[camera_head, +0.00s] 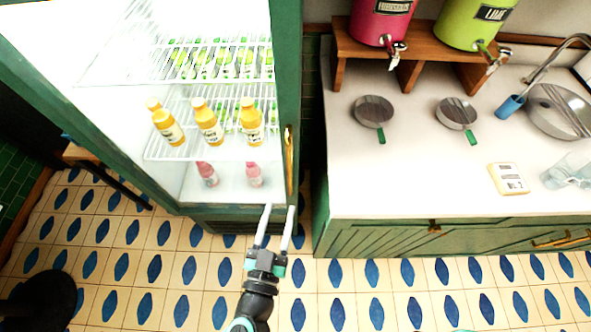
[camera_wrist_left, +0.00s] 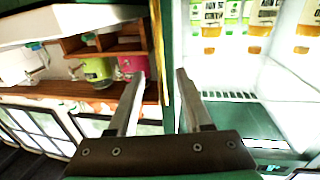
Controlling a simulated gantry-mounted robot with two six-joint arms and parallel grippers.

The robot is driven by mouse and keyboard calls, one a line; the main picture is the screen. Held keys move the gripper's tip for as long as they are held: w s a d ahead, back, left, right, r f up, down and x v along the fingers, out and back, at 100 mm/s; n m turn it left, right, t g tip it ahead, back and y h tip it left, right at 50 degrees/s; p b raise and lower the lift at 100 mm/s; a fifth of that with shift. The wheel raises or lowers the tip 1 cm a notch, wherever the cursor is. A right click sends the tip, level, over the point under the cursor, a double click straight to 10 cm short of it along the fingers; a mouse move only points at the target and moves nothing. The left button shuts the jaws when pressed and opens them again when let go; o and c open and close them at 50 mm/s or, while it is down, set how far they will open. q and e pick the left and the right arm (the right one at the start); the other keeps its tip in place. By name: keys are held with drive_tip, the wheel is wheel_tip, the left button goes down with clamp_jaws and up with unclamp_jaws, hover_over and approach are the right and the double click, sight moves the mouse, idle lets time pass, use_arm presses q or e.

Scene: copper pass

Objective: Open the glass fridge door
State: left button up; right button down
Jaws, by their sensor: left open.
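The glass fridge (camera_head: 110,111) stands at the left in the head view, with a dark green frame. Its glass door looks shut. A vertical gold handle (camera_head: 288,152) is on the right side of the door frame. My left gripper (camera_head: 280,208) is open and empty, its fingers pointing toward the fridge just below the handle in the picture. In the left wrist view, the gold handle (camera_wrist_left: 161,45) runs down toward the gap between the open fingers, beyond their tips; I see no contact. My right gripper is not in view.
Orange bottles (camera_head: 207,122) and pink bottles (camera_head: 207,174) stand inside the fridge. A white counter (camera_head: 420,180) with green cabinets is to the right, holding pans and drink dispensers. A dark round object (camera_head: 45,297) is at the lower left. Tiled floor before the fridge is mostly clear.

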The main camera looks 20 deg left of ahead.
sight(289, 175)
use_arm(q)
drive_tip(key=w, duration=0.3)
drive_tip(key=w+a, duration=0.1)
drive_tip(key=w, duration=0.3)
drive_tip(key=w+a, duration=0.1)
drive_tip(key=w, duration=0.3)
drive_tip(key=shift+w, duration=0.1)
clamp_jaws()
idle(1.0)
